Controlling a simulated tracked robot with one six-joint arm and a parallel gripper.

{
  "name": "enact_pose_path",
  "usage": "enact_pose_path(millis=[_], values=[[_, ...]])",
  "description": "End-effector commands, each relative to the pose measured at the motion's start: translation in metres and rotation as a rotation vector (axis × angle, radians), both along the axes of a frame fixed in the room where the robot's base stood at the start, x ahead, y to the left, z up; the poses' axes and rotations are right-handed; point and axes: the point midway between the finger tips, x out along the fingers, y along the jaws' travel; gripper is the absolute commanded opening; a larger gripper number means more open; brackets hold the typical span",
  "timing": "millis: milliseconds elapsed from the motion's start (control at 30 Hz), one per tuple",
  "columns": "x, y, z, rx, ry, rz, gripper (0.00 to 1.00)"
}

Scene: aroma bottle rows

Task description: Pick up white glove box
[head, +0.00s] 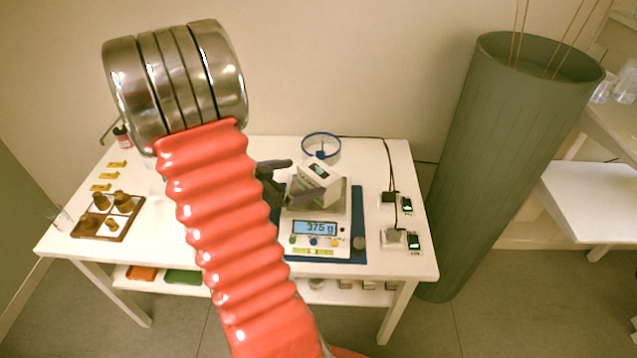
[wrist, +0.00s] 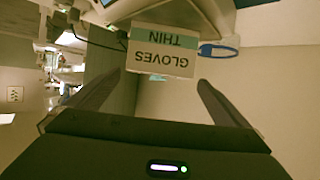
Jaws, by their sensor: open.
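The white glove box (head: 322,181) sits tilted on the pan of a digital scale (head: 318,243), whose display reads 375 g. In the wrist view the box (wrist: 162,50) shows its label upside down, "GLOVES THIN", with a green band. My gripper (head: 302,177) is at the box's left side in the head view, one dark finger behind it and one in front. In the wrist view my gripper (wrist: 158,84) is open, with the box ahead between the fingertip lines. No finger clearly touches it. My red sleeved arm hides part of the table.
A blue-rimmed round dish (head: 321,147) stands behind the box. Small devices with cables (head: 408,240) are on the right of the table. A wooden tray with brown bottles (head: 110,216) is at the left. A tall green cylinder (head: 510,150) stands right of the table.

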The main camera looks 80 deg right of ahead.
Motion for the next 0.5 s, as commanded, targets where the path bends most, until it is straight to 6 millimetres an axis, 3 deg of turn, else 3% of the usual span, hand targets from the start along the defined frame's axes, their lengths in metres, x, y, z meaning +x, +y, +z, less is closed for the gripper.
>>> enact_pose_path(millis=[200,500], values=[[-0.012,-0.018,-0.009,0.000,0.000,-0.001,1.00],[-0.013,-0.020,-0.010,0.000,0.000,0.001,1.00]])
